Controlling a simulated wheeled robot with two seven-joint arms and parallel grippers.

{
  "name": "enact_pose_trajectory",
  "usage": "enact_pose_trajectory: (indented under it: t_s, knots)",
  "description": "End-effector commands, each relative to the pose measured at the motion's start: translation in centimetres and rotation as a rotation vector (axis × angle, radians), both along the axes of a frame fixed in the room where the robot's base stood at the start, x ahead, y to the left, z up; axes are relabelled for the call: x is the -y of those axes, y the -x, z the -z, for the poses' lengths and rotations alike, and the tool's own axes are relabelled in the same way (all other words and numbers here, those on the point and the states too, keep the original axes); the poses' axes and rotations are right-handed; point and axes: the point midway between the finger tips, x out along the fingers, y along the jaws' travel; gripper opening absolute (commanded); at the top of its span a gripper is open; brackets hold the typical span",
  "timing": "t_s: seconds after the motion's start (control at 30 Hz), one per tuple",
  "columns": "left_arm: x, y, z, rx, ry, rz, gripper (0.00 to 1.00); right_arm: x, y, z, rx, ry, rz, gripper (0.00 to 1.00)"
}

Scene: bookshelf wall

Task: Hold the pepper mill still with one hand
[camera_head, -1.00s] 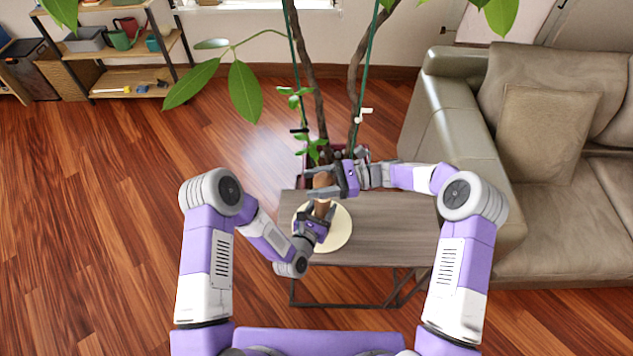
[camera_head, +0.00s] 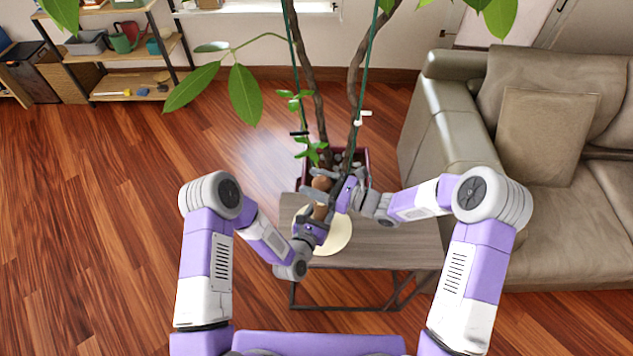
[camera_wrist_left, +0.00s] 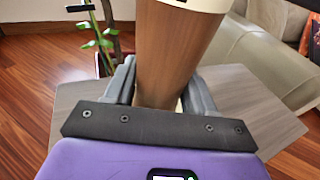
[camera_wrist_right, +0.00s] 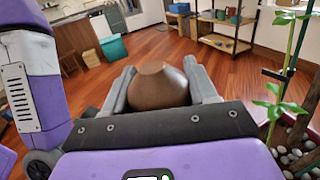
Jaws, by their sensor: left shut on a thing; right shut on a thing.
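The brown pepper mill (camera_head: 319,212) stands upright over a round cream board (camera_head: 338,236) on the small wooden table. My left gripper (camera_head: 314,222) is shut on the mill's lower body, which fills the space between the fingers in the left wrist view (camera_wrist_left: 170,50). My right gripper (camera_head: 324,182) is shut on the mill's rounded brown top (camera_wrist_right: 158,90), above the left gripper. The mill's foot is hidden behind the left gripper.
The wooden table (camera_head: 395,243) is bare to the right of the board. A potted plant (camera_head: 362,170) stands just behind the table. A beige sofa (camera_head: 540,190) is on the right, and a shelf (camera_head: 130,80) stands at the back left.

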Motion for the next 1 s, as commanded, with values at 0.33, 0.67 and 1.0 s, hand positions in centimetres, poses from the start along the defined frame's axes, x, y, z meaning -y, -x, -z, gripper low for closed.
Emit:
enact_pose_trajectory:
  t_s: [0.33,0.67,1.0]
  knots:
    - [0.3,0.0,-0.1,0.004,0.001,0.008,0.13,-0.2,0.3,1.2,-0.025,0.023,0.142,0.27]
    - [0.4,0.0,-0.1,0.005,0.002,0.008,0.13,0.6,-0.4,0.4,0.002,0.024,0.302,0.27]
    - [0.3,0.0,-0.1,0.005,0.002,0.006,0.13,0.7,-0.7,0.3,0.007,0.027,0.523,0.27]
